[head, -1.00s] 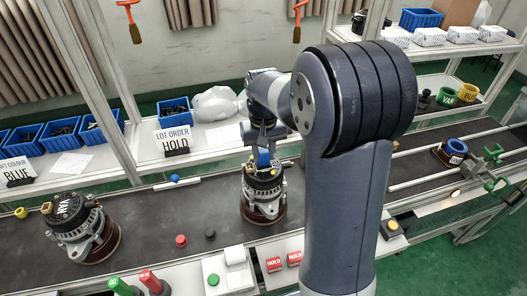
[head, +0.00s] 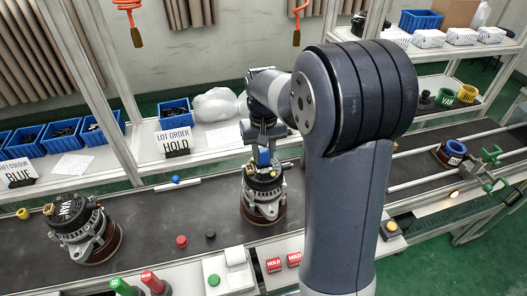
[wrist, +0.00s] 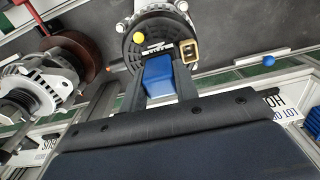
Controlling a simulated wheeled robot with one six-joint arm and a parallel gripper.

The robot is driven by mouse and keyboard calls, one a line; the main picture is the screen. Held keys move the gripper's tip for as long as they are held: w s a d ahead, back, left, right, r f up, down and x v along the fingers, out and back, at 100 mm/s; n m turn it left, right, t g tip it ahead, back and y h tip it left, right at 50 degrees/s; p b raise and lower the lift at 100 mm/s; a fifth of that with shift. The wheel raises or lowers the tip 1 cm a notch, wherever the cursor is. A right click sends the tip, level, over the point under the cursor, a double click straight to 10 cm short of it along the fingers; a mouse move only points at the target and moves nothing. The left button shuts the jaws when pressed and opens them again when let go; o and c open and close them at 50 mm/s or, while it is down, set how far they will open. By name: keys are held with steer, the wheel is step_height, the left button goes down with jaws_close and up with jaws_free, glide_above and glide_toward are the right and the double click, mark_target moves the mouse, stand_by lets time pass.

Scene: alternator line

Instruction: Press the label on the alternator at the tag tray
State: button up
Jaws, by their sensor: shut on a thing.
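My gripper (head: 263,150) is shut on a blue block (wrist: 158,75), which sits between the fingers in the wrist view. The block is over the top of the middle alternator (head: 263,200), which stands upright on the dark belt. In the wrist view the block overlaps that alternator's black end cap (wrist: 160,45); I cannot tell whether they touch. A white tray with red HOLD tags (head: 274,265) is in front of this alternator. Any label under the block is hidden.
Another alternator (head: 85,230) marked VAN stands on the belt at left. Red (head: 181,241) and black (head: 210,235) knobs lie between the two. Blue bins (head: 62,135) and a LOT ORDER HOLD sign (head: 174,138) are behind. A blue-ringed part (head: 452,152) sits at right.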

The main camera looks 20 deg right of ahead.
steer(key=shift+r+p, duration=2.2)
steer(key=shift+r, duration=0.75)
steer(key=shift+f, duration=0.1)
